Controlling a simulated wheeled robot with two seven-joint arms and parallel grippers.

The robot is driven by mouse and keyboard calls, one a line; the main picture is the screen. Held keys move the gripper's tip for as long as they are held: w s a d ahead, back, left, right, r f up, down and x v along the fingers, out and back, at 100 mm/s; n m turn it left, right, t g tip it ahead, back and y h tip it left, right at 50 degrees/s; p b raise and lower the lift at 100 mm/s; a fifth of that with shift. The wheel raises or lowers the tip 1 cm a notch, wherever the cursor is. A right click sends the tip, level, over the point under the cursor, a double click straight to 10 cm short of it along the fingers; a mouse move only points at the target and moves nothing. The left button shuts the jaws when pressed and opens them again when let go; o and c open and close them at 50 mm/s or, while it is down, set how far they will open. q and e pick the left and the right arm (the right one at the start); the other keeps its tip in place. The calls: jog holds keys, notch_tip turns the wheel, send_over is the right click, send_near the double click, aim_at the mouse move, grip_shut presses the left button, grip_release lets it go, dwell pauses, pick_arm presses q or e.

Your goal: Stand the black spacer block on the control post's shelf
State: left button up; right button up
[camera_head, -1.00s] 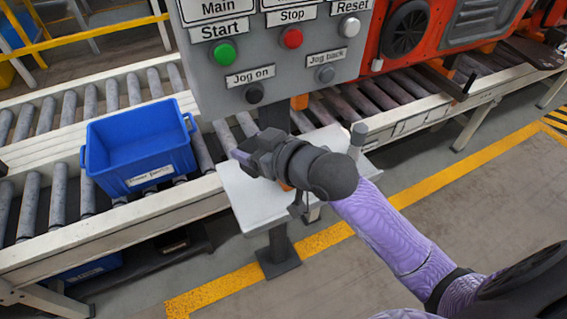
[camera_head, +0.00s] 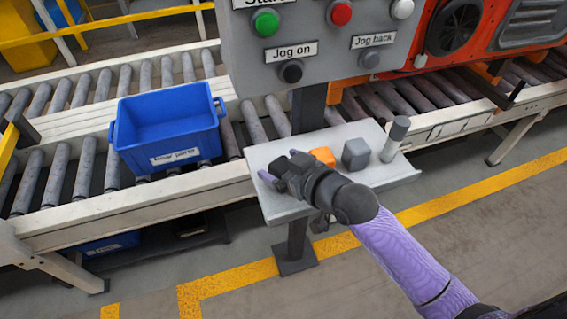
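The control post's shelf (camera_head: 262,205) is a pale grey plate under the button panel. A dark grey block (camera_head: 356,153) stands on it, to the right of an orange block (camera_head: 322,156); no other separate dark block can be made out. My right gripper (camera_head: 281,168) is over the shelf's left part, left of the orange block, its fingers pointing left. The fingers look somewhat apart, but dark parts run together between them, so I cannot tell whether they hold something. My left gripper is not in view.
A grey cylinder (camera_head: 396,138) stands at the shelf's right end. The grey button panel (camera_head: 330,50) hangs over its back. A blue bin (camera_head: 170,130) sits on the roller conveyor (camera_head: 70,180) to the left. Floor in front of the shelf is clear.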

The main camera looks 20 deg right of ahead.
jog(key=shift+r, duration=0.2)
jog(key=p+v, duration=0.3)
jog(key=v, duration=0.9)
jog(key=shift+d, duration=0.1)
